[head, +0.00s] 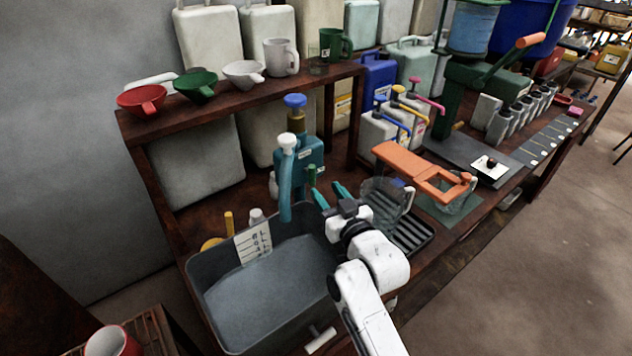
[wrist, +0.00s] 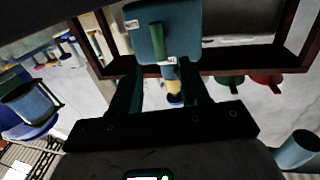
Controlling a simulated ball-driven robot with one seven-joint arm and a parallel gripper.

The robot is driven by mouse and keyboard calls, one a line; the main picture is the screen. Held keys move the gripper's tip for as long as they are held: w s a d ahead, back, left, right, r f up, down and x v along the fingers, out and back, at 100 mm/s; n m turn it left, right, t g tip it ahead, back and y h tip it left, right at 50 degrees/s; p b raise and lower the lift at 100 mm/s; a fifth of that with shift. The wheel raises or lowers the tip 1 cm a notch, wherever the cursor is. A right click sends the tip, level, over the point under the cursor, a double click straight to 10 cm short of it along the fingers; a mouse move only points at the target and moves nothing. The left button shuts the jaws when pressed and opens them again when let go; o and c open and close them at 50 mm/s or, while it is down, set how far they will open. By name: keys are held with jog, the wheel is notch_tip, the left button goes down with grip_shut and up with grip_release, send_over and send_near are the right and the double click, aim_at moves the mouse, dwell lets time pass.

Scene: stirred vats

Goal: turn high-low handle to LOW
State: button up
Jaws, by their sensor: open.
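A teal box (head: 312,155) with a blue cap on top stands behind the grey basin, and it fills the upper middle of the wrist view (wrist: 183,28). A short green handle (wrist: 156,40) lies upright across its face, between two small white labels too small to read; the handle also shows in the head view (head: 311,175). My gripper (head: 332,195) is open and empty, fingers pointing towards the box. In the wrist view my gripper (wrist: 162,82) has its fingers apart, short of the handle, which appears between their lines. No contact is visible.
The grey basin (head: 215,323) lies in front, with a pale blue upright (head: 286,185) at its back edge. A clear jug (head: 383,199), a black rack (head: 412,234) and an orange press (head: 415,170) stand to the right. A wooden shelf (head: 215,108) with cups is above left.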

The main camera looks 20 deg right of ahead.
aim_at(313, 174)
jog(key=w, duration=0.6)
jog(key=shift+w+a, duration=0.25)
jog(key=shift+a, duration=0.15)
jog(key=shift+r, duration=0.1)
grip_shut()
